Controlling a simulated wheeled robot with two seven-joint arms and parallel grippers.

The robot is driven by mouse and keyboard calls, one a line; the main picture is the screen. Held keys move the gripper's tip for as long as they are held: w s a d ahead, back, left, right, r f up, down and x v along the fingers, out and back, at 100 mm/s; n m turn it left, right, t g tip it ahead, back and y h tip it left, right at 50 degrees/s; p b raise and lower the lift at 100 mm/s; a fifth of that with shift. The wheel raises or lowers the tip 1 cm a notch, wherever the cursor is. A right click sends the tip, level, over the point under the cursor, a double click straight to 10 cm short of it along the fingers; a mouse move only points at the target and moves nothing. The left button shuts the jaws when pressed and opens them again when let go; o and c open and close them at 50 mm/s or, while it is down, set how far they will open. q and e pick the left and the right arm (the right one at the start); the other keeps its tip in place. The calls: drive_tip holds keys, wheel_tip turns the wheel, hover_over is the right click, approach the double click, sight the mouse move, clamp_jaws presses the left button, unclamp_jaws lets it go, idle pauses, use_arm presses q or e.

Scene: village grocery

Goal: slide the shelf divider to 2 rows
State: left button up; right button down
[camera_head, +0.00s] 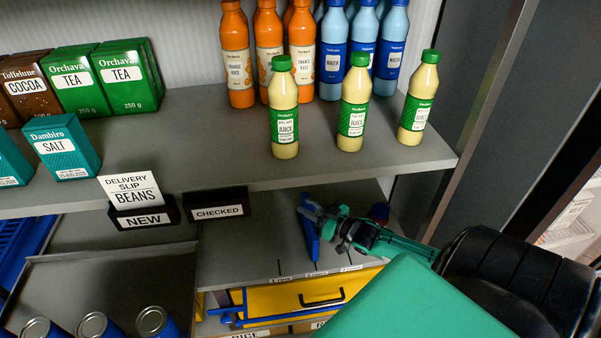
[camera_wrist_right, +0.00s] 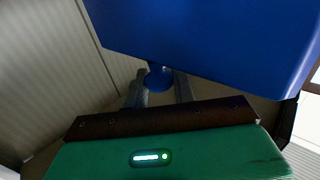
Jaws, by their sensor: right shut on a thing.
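The blue shelf divider (camera_head: 311,243) stands on the grey lower shelf (camera_head: 250,250), near the middle one of the dark marks by the front edge. My right gripper (camera_head: 318,214) reaches in from the right and is shut at the divider's upper part. In the right wrist view, the divider's blue panel (camera_wrist_right: 210,40) fills the top, and its round blue knob (camera_wrist_right: 158,79) sits between my two grey fingers. Small labels (camera_head: 318,274) run along the shelf's front edge; their text is too small to read. My left gripper is in neither view.
The upper shelf (camera_head: 200,140) overhangs, with juice bottles (camera_head: 354,105), tea boxes (camera_head: 122,75) and a salt box (camera_head: 63,147). A yellow drawer (camera_head: 310,297) lies below. Cans (camera_head: 92,324) stand at lower left. A "CHECKED" holder (camera_head: 217,207) and a delivery slip (camera_head: 132,188) are left of the divider.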

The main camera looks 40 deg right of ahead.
drive_tip(key=c, duration=1.2)
unclamp_jaws()
drive_tip(key=shift+o, duration=0.2)
drive_tip(key=shift+s+d+f, duration=0.1)
drive_tip(key=shift+s, duration=0.4)
drive_tip(key=b+v, duration=0.3)
drive_tip(key=v, duration=0.9)
drive_tip(key=shift+s+d, duration=0.15)
drive_tip(key=shift+s, duration=0.2)
